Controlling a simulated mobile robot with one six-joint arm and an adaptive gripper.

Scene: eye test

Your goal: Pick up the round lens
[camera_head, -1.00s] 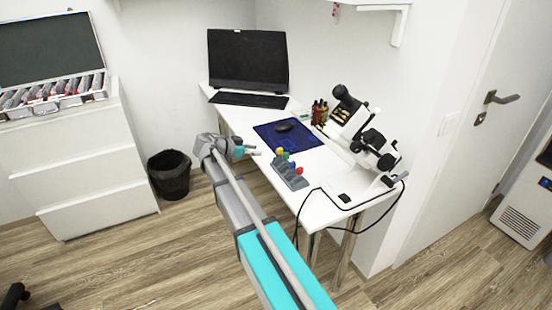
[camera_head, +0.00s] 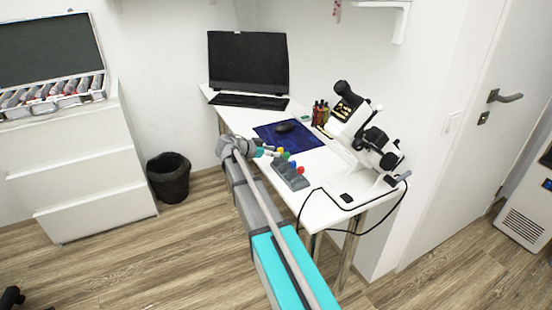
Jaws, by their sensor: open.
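I cannot make out a single round lens in this view. An open case (camera_head: 50,108) on the white drawer cabinet at the left holds rows of small white, red and dark pieces, too small to tell apart.
The white desk (camera_head: 327,208) bears a monitor (camera_head: 248,60), keyboard (camera_head: 249,101), blue mat (camera_head: 300,143) with mouse, and white microscope-like device (camera_head: 365,135) with a cable. A black bin (camera_head: 169,180) stands between cabinet (camera_head: 80,185) and desk. Floor at lower left is mostly clear.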

